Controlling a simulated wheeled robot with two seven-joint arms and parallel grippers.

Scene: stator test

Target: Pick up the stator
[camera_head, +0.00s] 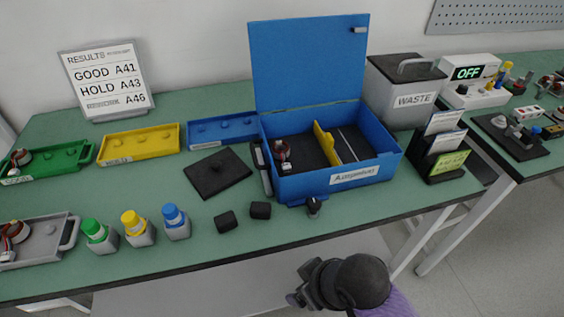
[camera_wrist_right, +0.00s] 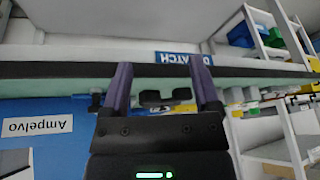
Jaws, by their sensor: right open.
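A stator with red and dark parts (camera_head: 283,152) sits in the left compartment of the open blue box (camera_head: 330,184). Another stator (camera_head: 20,158) lies in the green tray (camera_head: 60,163) at the far left. A further one (camera_head: 14,234) lies in the grey tray (camera_head: 52,240) at the lower left, partly cut off by the frame. My right gripper (camera_head: 300,284) is in front of the table's front edge, below the blue box and apart from every stator. In the right wrist view its two fingers (camera_wrist_right: 160,90) are spread with nothing gripped between them. My left gripper is not in view.
Green (camera_head: 99,236), yellow (camera_head: 138,228) and blue (camera_head: 176,222) capped bottles stand near the front edge. Two small black blocks (camera_head: 260,210) and a dark plate (camera_head: 217,172) lie left of the box. A waste bin (camera_head: 405,99) and a card holder (camera_head: 438,150) stand to the right.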

